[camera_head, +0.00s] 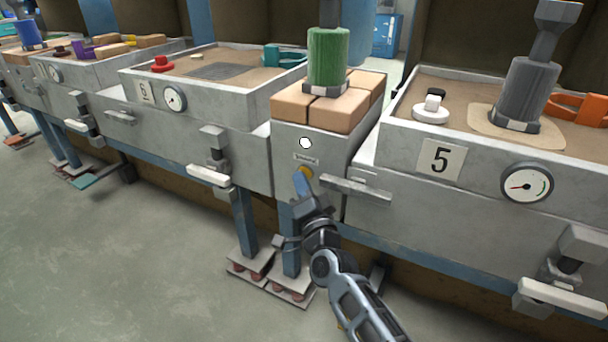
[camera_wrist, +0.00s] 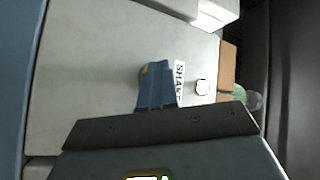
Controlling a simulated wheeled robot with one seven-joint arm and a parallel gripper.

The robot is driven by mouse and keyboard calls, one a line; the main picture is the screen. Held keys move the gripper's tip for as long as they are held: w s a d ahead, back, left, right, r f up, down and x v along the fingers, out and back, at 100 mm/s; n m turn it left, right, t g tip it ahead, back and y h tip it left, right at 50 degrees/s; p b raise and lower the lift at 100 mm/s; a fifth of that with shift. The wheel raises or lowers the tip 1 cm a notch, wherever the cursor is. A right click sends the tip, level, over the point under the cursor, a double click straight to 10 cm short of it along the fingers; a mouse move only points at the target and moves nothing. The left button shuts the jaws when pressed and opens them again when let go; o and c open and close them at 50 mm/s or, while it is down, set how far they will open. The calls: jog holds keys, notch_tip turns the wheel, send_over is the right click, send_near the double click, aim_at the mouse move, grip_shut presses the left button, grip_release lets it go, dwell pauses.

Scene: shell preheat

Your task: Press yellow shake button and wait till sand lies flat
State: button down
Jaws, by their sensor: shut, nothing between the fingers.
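The yellow shake button (camera_head: 305,173) is on the front of the grey housing (camera_head: 290,152) between two sand boxes. My gripper (camera_head: 301,180) is shut and empty, its blue fingertips at the button, covering part of it. Whether they touch or press it I cannot tell. In the wrist view the blue fingers (camera_wrist: 154,80) leave only a sliver of the yellow button (camera_wrist: 144,71) showing, beside a SHAKE label (camera_wrist: 179,82). A round white light (camera_head: 306,143) sits above the label. Sand (camera_head: 393,108) lies in the box marked 5, around a dark grey cylinder (camera_head: 526,90).
Tan blocks and a green cylinder (camera_head: 328,57) stand on the housing. A grey lever handle (camera_head: 350,190) sticks out right of my gripper, and a white handle (camera_head: 209,176) to the left. Box 5 carries a gauge (camera_head: 526,186). Open floor (camera_head: 110,250) lies at left.

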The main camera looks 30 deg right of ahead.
dwell(0.3)
jog(key=shift+s+a+p, duration=0.5)
jog(key=shift+a+p, duration=0.1)
jog(key=shift+a, duration=0.05)
jog(key=s+a+p, duration=0.1)
jog(key=a, duration=0.1)
jog(key=s+a+p, duration=0.2)
dwell(0.4)
dwell(0.7)
